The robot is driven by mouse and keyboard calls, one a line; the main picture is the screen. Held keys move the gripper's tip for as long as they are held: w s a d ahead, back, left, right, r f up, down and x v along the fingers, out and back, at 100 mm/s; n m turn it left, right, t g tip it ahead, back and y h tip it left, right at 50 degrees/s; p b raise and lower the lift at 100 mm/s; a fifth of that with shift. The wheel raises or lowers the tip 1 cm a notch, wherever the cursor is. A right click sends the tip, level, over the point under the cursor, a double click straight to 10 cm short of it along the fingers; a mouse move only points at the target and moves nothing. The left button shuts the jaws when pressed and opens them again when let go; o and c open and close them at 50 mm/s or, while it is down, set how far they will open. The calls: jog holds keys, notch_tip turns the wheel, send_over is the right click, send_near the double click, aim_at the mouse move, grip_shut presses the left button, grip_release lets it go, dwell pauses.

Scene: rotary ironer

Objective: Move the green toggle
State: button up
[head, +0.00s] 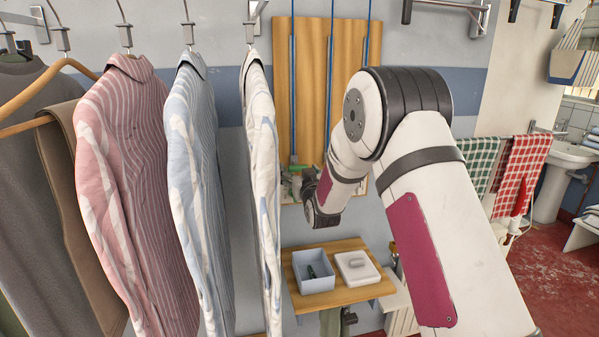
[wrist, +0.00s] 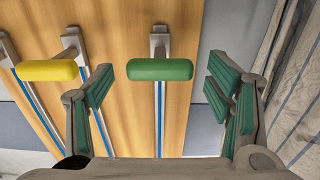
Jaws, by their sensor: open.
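The green toggle (wrist: 160,69) is a rounded green bar on a grey bracket, standing at a vertical rail with a blue strip on a wooden board (wrist: 190,30). In the wrist view my gripper (wrist: 161,88) is open, with its green-padded fingers on either side of the toggle and a gap on both sides. The toggle appears beyond or level with the fingertips; I cannot tell the exact depth. In the head view my gripper (head: 290,184) is in front of the lower board (head: 343,80), partly hidden by my wrist; small green parts there are hard to tell apart.
A yellow toggle (wrist: 48,70) stands just left of the green one, close to my left finger. Hanging shirts (head: 262,150) are close beside my gripper. Below is a wooden shelf (head: 340,297) with a blue bin (head: 315,284) and a white box (head: 357,280).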

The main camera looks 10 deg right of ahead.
jog(key=c, duration=1.7)
notch_tip(320, 180, up, 35)
jog(key=shift+f+b, duration=0.1)
jog(key=shift+b, duration=0.2)
jog(key=o, duration=1.6)
jog(key=shift+o, duration=0.5)
jog(key=s, duration=1.2)
